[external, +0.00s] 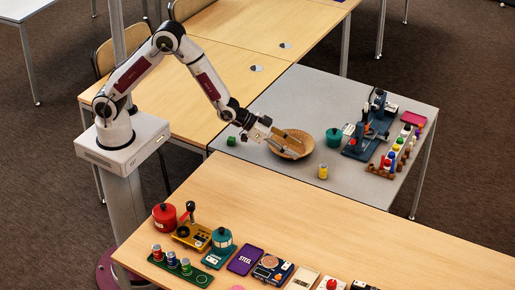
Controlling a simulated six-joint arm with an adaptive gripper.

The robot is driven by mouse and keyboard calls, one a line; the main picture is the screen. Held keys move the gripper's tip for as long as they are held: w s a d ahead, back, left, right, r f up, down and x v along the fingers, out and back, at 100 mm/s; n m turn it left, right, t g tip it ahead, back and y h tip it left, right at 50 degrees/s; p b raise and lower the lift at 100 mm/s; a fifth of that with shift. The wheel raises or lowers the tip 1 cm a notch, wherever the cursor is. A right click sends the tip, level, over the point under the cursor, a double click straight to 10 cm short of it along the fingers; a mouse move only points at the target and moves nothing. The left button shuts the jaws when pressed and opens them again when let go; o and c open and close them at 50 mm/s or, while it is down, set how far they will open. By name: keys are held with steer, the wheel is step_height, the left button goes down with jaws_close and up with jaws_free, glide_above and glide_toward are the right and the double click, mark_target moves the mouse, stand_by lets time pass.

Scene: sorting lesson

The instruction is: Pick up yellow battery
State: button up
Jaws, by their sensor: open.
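The yellow battery (323,171) looks like a small upright yellow cylinder with a pale top. It stands on the grey table (300,95) near its front edge, to the right of the woven basket. My gripper (289,149) is over the round tan basket (297,136), up and to the left of the battery and apart from it. The gripper is open. I cannot make out anything between its fingers. The basket's inside is partly hidden by the gripper.
A teal pot (334,138) stands right of the basket, behind the battery. A green cube (231,141) lies at the left. Blue machines (372,125) and a row of coloured pieces fill the right side. The wooden table (330,225) in front holds several items along its near edge.

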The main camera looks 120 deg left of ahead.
mark_target(319, 176)
steer(key=a+f, duration=0.2)
steer(key=f, duration=0.2)
steer(key=a+f+n+y, duration=0.1)
steer(key=a+f, duration=0.2)
steer(key=f, duration=0.1)
steer(key=a+f+y, duration=0.1)
steer(key=a+f, duration=0.2)
steer(key=f, duration=0.2)
steer(key=shift+w+a+f+t, duration=0.1)
steer(key=shift+w+a+t, duration=0.15)
steer(key=shift+t, duration=0.15)
steer(key=shift+x, duration=1.3)
steer(key=shift+w+f, duration=0.1)
steer(key=shift+f, duration=0.05)
steer(key=shift+f+x, duration=0.2)
steer(key=shift+x, duration=1.25)
steer(key=shift+w+a+f, duration=0.35)
steer(key=shift+w+a, duration=0.25)
steer(key=shift+a, duration=0.05)
jaws_close()
